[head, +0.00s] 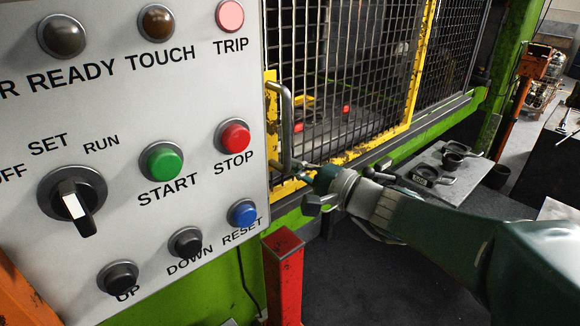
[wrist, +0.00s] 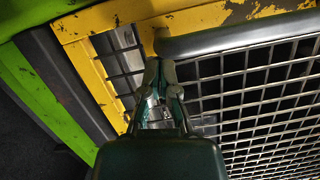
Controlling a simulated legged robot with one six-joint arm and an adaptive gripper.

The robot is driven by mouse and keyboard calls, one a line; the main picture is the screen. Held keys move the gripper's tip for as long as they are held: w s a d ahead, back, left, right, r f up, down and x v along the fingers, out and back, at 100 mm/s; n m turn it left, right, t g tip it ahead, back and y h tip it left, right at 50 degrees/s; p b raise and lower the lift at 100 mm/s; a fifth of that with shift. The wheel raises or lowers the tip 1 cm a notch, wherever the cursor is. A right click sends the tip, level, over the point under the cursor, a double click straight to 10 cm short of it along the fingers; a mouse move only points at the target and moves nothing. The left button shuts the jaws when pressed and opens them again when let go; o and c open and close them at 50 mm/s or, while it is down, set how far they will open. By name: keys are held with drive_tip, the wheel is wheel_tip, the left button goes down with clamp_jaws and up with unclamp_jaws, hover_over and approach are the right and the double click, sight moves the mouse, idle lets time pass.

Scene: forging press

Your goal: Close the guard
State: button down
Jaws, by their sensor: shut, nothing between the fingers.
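The guard is a wire-mesh panel in a yellow frame (head: 362,147) on the green press, right of the control panel in the head view. A grey bar handle (head: 287,125) stands upright near the frame's left side. In the wrist view the handle (wrist: 240,35) runs across the upper right, and the yellow frame (wrist: 95,72) lies at upper left. My gripper (head: 302,170) is shut and empty by the handle's lower end. In the wrist view my gripper (wrist: 160,64) has its tips beside the handle's mount; I cannot tell whether they touch.
The grey control panel (head: 195,95) fills the left, with a bright TRIP lamp (head: 230,15). A red post (head: 284,275) stands below it. A grey table (head: 460,178) with dark round parts is at right, beyond my arm. An orange stand (head: 522,95) is farther back.

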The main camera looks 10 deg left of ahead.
drive_tip(key=s+d+f, duration=0.1)
drive_tip(key=s+d, duration=0.1)
drive_tip(key=d, duration=0.9)
drive_tip(key=s+d+f+n+g+h, duration=0.35)
drive_tip(key=s+f+h, duration=0.45)
drive_tip(key=s, duration=0.4)
drive_tip(key=s+d+f+n+t+h, duration=0.1)
drive_tip(key=s+d+h, duration=0.1)
drive_tip(key=d+h, duration=0.2)
drive_tip(key=s+d+f+n+t+h, duration=0.1)
drive_tip(key=s+d+n+h, duration=0.1)
drive_tip(key=d+h, duration=0.3)
drive_tip(key=d, duration=0.4)
drive_tip(key=shift+s+f, duration=0.25)
drive_tip(key=shift+s, duration=0.15)
